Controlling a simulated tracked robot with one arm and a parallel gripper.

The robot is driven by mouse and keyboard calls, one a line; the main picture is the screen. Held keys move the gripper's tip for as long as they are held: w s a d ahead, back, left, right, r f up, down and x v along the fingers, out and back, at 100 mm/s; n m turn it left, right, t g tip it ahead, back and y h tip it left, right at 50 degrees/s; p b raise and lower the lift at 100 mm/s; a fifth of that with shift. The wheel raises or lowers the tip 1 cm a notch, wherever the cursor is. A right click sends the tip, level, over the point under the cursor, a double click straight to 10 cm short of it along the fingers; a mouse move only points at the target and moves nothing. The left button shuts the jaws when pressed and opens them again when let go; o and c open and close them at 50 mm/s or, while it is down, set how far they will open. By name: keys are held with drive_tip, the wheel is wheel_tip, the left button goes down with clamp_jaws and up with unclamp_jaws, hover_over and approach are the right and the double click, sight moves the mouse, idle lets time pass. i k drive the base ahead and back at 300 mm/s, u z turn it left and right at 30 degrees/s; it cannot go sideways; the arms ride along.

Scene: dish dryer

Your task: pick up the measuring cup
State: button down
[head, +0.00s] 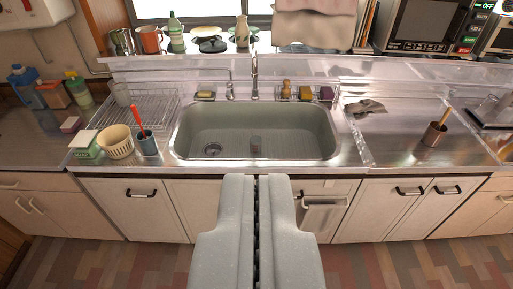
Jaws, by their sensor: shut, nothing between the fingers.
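My gripper (257,180) points forward at the bottom middle of the head view. Its two grey fingers are shut together with nothing held. All are small in the picture, and I cannot tell which is the measuring cup. My gripper appears apart from all of them.
The sink (187,135) has a faucet (254,75) behind it. A wire dish rack (150,108), a cream basket (115,140) and a blue cup with a red utensil (148,145) are on the left. A brown cup (434,134) stands right. Cabinets front the counter; floor is clear.

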sight(255, 140)
drive_tip(key=k, duration=1.2)
drive_tip(key=z, duration=0.75)
drive_tip(key=i, duration=1.25)
drive_tip(key=z, duration=0.45)
drive_tip(key=i, duration=1.55)
drive_tip(key=u, duration=1)
drive_tip(key=i, duration=1.05)
drive_tip(key=u, duration=0.8)
drive_tip(key=k, duration=0.55)
drive_tip(key=u, duration=0.05)
